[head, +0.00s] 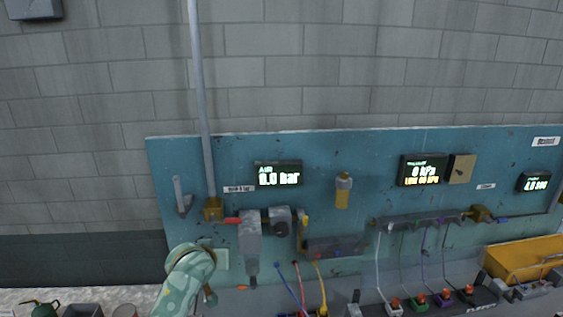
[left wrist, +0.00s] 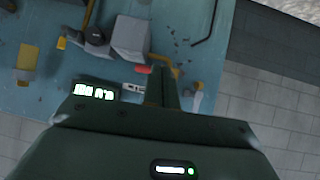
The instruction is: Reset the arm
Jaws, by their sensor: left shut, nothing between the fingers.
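My left arm (head: 185,275), pale green, rises from the bottom edge in the head view, in front of the lower left of the blue panel (head: 160,165). I cannot make out its fingers there. In the left wrist view my left gripper (left wrist: 165,88) shows as a dark body with narrow fingers together and nothing held. Behind the fingers is the panel (left wrist: 205,60) with a red valve handle (left wrist: 144,70). My right gripper is in neither view.
The panel carries an air display (head: 278,174) reading 0.0 bar, a red-handled valve (head: 233,220), a grey filter unit (head: 250,238) and a manifold (head: 335,246). Coloured hoses hang below. A yellow bin (head: 530,255) stands at the right.

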